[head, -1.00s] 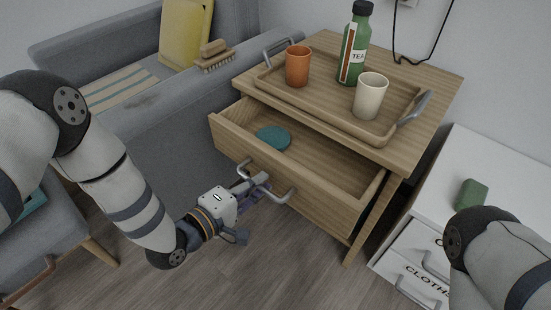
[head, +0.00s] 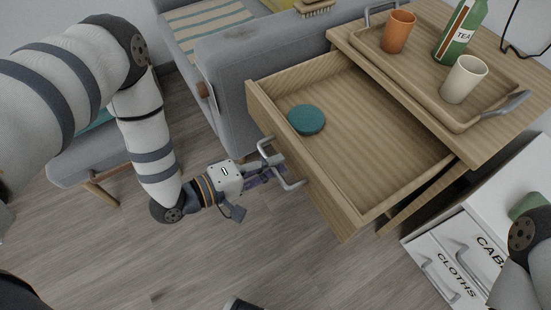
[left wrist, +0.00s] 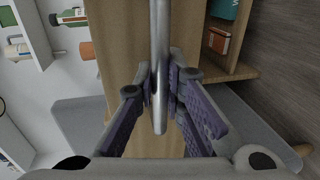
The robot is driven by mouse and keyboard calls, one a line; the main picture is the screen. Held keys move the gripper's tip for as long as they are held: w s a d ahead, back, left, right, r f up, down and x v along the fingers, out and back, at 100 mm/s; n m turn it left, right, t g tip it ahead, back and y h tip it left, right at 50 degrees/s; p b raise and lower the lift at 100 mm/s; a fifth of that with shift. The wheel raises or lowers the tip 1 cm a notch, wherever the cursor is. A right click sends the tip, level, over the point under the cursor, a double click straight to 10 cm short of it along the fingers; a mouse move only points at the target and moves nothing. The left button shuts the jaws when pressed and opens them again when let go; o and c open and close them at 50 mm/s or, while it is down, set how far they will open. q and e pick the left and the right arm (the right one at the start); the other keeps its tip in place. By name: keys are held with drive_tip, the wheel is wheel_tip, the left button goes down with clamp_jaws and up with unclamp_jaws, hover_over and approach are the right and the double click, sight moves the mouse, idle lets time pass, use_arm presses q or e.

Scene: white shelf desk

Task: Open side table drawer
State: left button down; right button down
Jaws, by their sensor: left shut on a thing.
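The side table (head: 500,85) is light wood. Its drawer (head: 385,150) stands well out from the table, with a round teal object (head: 306,119) inside near the left front corner. A grey metal bar handle (head: 289,182) is on the drawer front. My left gripper (head: 272,172) is at this handle, with its fingers closed around the bar. In the left wrist view, the purple finger pads (left wrist: 163,92) press on both sides of the handle bar (left wrist: 159,60), in front of the wooden drawer front (left wrist: 122,45). Part of my right arm shows at the lower right; its gripper is out of view.
A tray (head: 400,75) on the table holds an orange cup (head: 398,31), a cream cup (head: 463,80) and a green tea bottle (head: 461,30). A grey sofa (head: 228,85) stands close left of the drawer. A white cabinet (head: 455,245) is at right. The floor in front is clear.

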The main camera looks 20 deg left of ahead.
use_arm(q)
drive_tip(key=c, duration=1.7)
unclamp_jaws()
drive_tip(key=shift+o, duration=0.2)
drive_tip(key=v, duration=1.2)
